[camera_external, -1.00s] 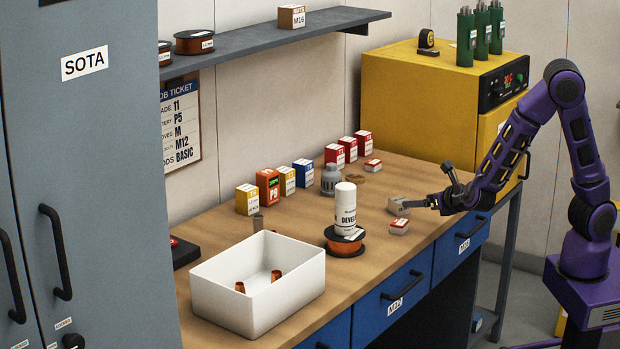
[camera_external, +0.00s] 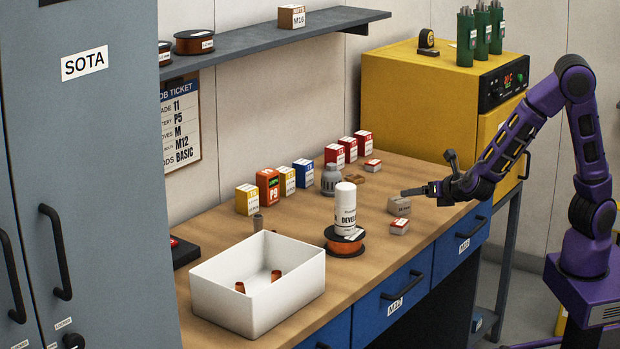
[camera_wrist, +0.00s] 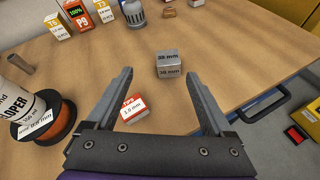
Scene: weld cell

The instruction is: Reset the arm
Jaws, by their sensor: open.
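My gripper (camera_external: 415,191) is above the right part of the workbench, with my purple arm reaching in from the right. In the wrist view my gripper (camera_wrist: 160,88) has its two fingers wide apart with nothing held between them. A grey block (camera_external: 399,206) marked "30 mm" sits on the bench just below the fingers. The wrist view shows this grey block (camera_wrist: 170,64) beyond the fingertips. A small red and white box (camera_external: 399,227) lies beside it, and it also shows near the left finger (camera_wrist: 133,108).
A white developer can (camera_external: 345,205) and an orange wire spool (camera_external: 345,243) stand left of the gripper. A white bin (camera_external: 258,306) holds two copper-coloured pieces. Several small boxes line the back. A yellow machine (camera_external: 415,105) stands behind. Blue drawers (camera_external: 405,285) run along the front.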

